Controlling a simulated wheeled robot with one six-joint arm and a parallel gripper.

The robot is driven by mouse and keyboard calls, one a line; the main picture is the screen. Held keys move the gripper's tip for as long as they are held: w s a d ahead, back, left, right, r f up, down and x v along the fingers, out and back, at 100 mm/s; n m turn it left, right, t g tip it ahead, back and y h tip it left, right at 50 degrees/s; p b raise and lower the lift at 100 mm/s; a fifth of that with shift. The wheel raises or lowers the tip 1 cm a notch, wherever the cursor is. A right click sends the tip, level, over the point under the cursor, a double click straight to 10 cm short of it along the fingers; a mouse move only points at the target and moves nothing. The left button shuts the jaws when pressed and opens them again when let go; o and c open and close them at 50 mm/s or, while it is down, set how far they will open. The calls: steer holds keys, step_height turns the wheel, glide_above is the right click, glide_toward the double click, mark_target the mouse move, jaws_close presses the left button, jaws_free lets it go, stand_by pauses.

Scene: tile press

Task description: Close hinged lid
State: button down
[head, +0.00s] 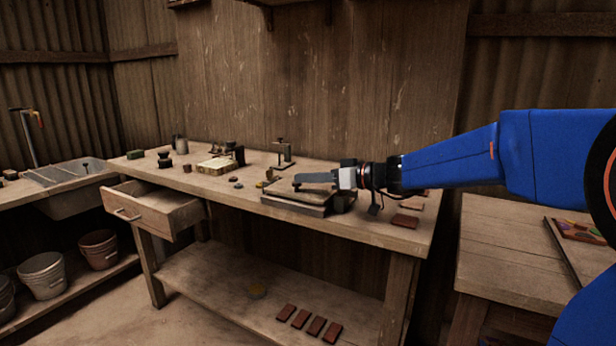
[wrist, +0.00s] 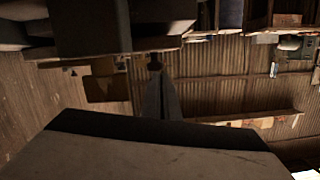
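The tile press (head: 295,208) sits on the workbench near its right part, a dark flat box with a lighter base. Its flat top plate seems to lie low over the base; my gripper hides part of it, so I cannot tell whether it is fully down. My gripper (head: 300,178) reaches in from the right, its grey fingers level just above the press and a small dark knob (head: 297,186). In the wrist view the fingers (wrist: 160,95) show as one narrow wedge, together and with nothing seen between them.
Small tools and jars stand left on the workbench (head: 340,226). An open drawer (head: 155,208) juts out at its left front. Brown tiles (head: 405,220) lie right of the press. More tiles (head: 315,325) lie on the lower shelf.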

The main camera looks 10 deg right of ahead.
steer(key=shift+f, duration=0.25)
steer(key=shift+r, duration=0.5)
step_height(320, 180, up, 3)
steer(key=shift+s, duration=0.1)
steer(key=v, duration=1)
steer(key=s+f+m+g+h, duration=0.45)
steer(key=s+f, duration=0.95)
steer(key=s, duration=0.4)
steer(key=s+d+f+m+h, duration=0.4)
steer(key=s+d+f+h, duration=0.4)
steer(key=s+d+f, duration=0.3)
steer(key=s+f, duration=0.1)
steer(key=s, duration=0.3)
steer(key=shift+f, duration=0.25)
